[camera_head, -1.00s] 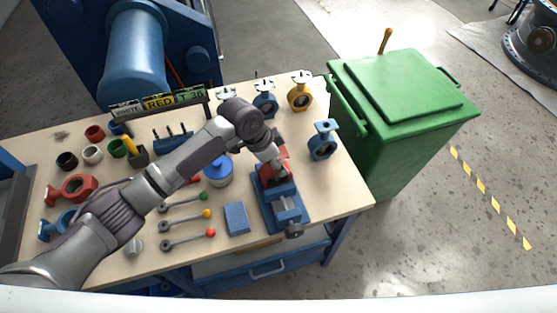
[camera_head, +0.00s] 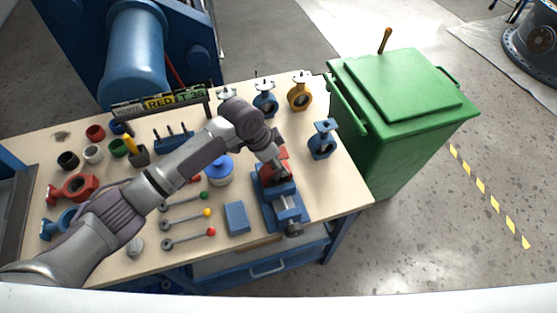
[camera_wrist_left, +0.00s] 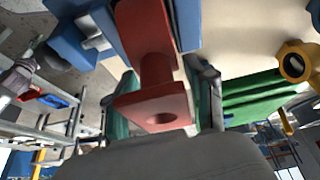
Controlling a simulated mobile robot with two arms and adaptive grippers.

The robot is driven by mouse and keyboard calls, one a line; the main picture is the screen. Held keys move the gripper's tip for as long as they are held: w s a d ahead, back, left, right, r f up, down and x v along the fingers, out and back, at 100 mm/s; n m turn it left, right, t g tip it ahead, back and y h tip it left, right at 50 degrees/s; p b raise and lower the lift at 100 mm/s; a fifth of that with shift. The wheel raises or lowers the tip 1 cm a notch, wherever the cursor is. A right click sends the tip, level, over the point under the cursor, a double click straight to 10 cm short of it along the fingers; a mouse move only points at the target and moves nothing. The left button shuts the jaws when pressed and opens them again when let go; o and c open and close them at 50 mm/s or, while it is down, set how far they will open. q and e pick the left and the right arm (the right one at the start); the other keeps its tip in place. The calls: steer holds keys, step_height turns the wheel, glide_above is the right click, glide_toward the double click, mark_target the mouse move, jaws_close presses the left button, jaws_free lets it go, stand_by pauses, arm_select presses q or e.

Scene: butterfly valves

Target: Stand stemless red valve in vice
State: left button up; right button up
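The red valve (camera_wrist_left: 153,109) shows up close in the left wrist view, its flange and neck towards the camera and its body beyond between blue jaws. In the head view the red valve (camera_head: 285,166) stands in the blue vice (camera_head: 290,206) at the front right of the bench. No stem shows on its flange. My left gripper (camera_head: 278,165) is at the valve's top. In the wrist view its fingers (camera_wrist_left: 160,85) are spread on either side of the flange and neck, with a gap beside the neck. Contact at the flange edges is hard to judge. My right gripper is out of view.
Blue valves (camera_head: 323,141) and a yellow valve (camera_head: 300,93) stand right and behind. A blue block (camera_head: 236,217) and rods with coloured knobs (camera_head: 188,240) lie left of the vice. A green bin (camera_head: 400,100) stands beside the bench's right edge.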

arm_select(q)
steer(key=shift+o, duration=1.1)
steer(key=shift+s+a+f, duration=0.1)
steer(key=shift+f, duration=0.05)
steer(key=v, duration=1.2)
